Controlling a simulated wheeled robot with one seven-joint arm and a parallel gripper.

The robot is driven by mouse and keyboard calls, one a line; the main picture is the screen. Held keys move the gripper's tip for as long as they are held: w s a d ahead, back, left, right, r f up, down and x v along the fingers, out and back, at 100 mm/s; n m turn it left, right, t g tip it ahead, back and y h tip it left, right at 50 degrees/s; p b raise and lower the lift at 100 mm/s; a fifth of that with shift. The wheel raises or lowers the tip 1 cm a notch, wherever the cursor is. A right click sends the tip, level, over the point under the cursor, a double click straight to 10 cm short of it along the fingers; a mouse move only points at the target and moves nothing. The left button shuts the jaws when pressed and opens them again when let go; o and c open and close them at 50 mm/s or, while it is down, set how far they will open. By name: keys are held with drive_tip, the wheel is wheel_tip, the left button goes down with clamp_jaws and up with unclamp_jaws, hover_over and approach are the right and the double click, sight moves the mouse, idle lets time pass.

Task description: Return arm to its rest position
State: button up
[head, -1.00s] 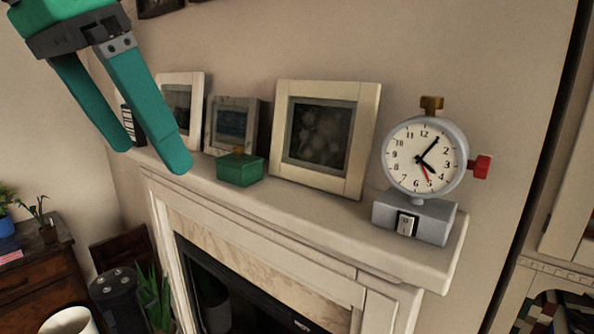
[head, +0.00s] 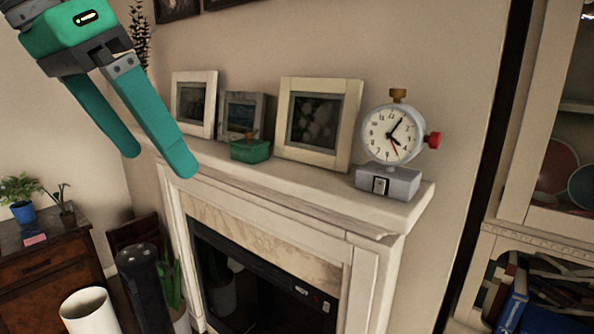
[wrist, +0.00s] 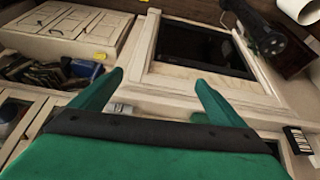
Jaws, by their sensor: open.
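My gripper (head: 165,163) is at the upper left of the head view, with two teal fingers spread apart and nothing between them. It hangs in front of the mantel's left part, apart from it as far as I can see. In the wrist view my gripper's fingers (wrist: 160,85) are also apart and empty, with the fireplace beyond them. The mantel (head: 310,195) carries a grey-white clock (head: 392,135), a small green box (head: 250,150) and several picture frames.
A large cream frame (head: 350,125) leans on the wall behind the mantel. A dark cabinet with potted plants (head: 22,212) stands at left. A white cylinder (head: 88,310) is at bottom left. Shelves with books (head: 515,300) stand at right.

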drive_tip(key=w+d+f+n+t+h, duration=0.1)
drive_tip(key=w+d+f+t+h, duration=0.25)
drive_tip(key=w+f, duration=0.75)
drive_tip(key=w+d+f+n+t+h, duration=0.1)
drive_tip(key=w+d+f+t+h, duration=0.2)
drive_tip(key=w+f, duration=0.8)
drive_tip(key=w+d+f+n+t+y, duration=0.1)
drive_tip(key=d+f+n+t, duration=0.25)
drive_tip(key=f, duration=0.85)
drive_tip(key=d+f+n+t+y, duration=0.1)
drive_tip(key=d+f+n+t, duration=0.3)
drive_tip(key=f, duration=0.9)
drive_tip(key=s+d+f+n+g+y, duration=0.15)
drive_tip(key=s+f+y, duration=0.25)
drive_tip(key=s+f, duration=0.6)
drive_tip(key=s+d+f+n+y, duration=0.2)
drive_tip(key=s+f+n+y, duration=0.1)
drive_tip(key=s+f, duration=0.8)
drive_tip(key=s+r+m, duration=0.1)
drive_tip(key=s+m, duration=0.2)
drive_tip(key=s, duration=1.1)
drive_tip(key=s+r+m+g, duration=0.1)
drive_tip(key=s+m, duration=0.3)
drive_tip(key=s, duration=1)
drive_tip(key=shift+r+y, duration=0.35)
drive_tip(key=shift+r, duration=0.05)
